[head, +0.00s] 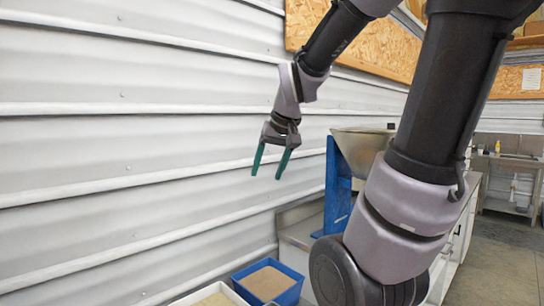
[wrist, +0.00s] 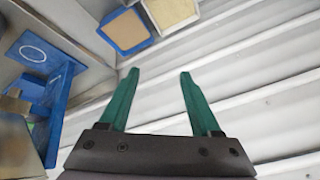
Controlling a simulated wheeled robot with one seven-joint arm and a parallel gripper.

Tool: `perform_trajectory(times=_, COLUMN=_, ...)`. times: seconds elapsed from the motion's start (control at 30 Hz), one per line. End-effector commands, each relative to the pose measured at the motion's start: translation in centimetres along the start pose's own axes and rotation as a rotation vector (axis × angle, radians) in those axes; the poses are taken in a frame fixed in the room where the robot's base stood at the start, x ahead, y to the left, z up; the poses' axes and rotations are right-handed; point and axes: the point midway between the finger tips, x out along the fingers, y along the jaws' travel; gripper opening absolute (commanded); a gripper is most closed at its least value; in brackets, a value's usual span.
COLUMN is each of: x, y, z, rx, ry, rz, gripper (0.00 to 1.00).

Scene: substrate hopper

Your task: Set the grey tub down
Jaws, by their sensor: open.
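My gripper (head: 267,175) is open and empty, its green fingers pointing down in the air in front of the corrugated wall. The fingers also show apart in the wrist view (wrist: 158,74), with nothing between them. I cannot pick out a grey tub for certain in either view. A pale-rimmed container (head: 188,300) with light material is cut off by the bottom edge of the head view. A metal hopper (head: 362,150) on a blue frame (head: 337,192) stands right of my gripper, partly hidden by my arm.
A blue bin (head: 289,293) of tan material stands low near the wall, beside the pale-rimmed container. The blue frame's post (wrist: 50,125) shows left in the wrist view. A metal counter (head: 297,232) stands by the wall. Open floor (head: 490,265) lies at right.

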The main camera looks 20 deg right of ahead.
Motion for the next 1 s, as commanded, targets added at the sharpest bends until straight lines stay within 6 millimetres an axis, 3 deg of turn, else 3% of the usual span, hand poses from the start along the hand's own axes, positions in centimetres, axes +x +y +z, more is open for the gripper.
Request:
perform_trajectory(times=0.03, x=-2.0, y=-0.5, z=1.0, rx=0.022, ry=0.031, rz=-0.021, gripper=0.65)
perform_trajectory(times=0.1, x=-3.9, y=-1.1, z=2.4, rx=0.058, ry=0.055, rz=-0.047, gripper=0.65)
perform_trajectory(times=0.3, x=-7.1, y=-1.8, z=5.2, rx=0.123, ry=0.094, rz=-0.098, gripper=0.65)
perform_trajectory(times=1.0, x=-7.6, y=-1.9, z=5.8, rx=0.138, ry=0.098, rz=-0.109, gripper=0.65)
